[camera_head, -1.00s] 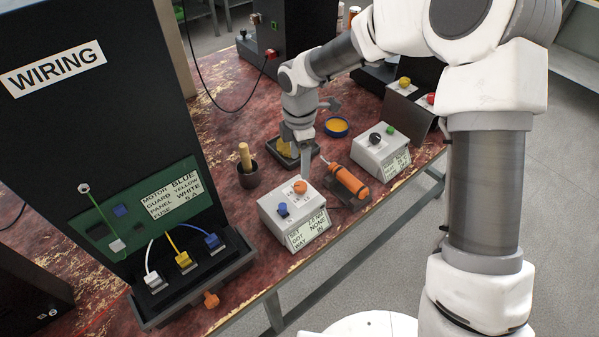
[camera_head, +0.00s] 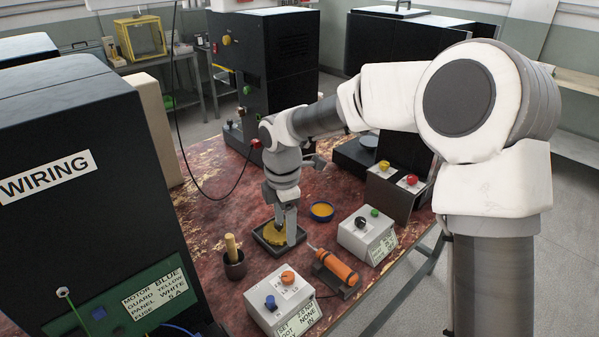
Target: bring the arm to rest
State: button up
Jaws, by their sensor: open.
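My arm reaches in from the right and bends down over the red, worn bench. My gripper (camera_head: 286,226) points downward with its fingers apart and nothing visible between them. In the picture it overlaps the yellow piece (camera_head: 270,235) in the black square tray (camera_head: 262,247); I cannot tell its height above them. The grey control box (camera_head: 268,316) with an orange knob (camera_head: 288,277) and a blue switch (camera_head: 270,301) stands nearer me, apart from the fingertips.
An orange tool (camera_head: 340,268) lies in a dark holder right of the gripper. The black WIRING cabinet (camera_head: 90,190) blocks the left. The right floor is clear.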

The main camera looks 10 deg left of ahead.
jog(key=s+d+r+m+t+h, duration=0.1)
jog(key=s+d+r+m+t, duration=0.1)
jog(key=s+d+r+m, duration=0.5)
jog(key=s+d+r+m+t, duration=0.1)
jog(key=s+d+r+m, duration=0.1)
jog(key=d+r+m, duration=0.5)
jog(key=s+d+m+t+y, duration=0.1)
jog(key=s+d+m+t, duration=0.1)
jog(key=s+d+m, duration=0.6)
jog(key=s+m, duration=0.2)
jog(key=s, duration=0.2)
jog(key=shift+s+d+r+t, duration=0.2)
jog(key=shift+d+r+t, duration=0.1)
jog(key=shift+r, duration=0.1)
jog(key=shift+a, duration=0.1)
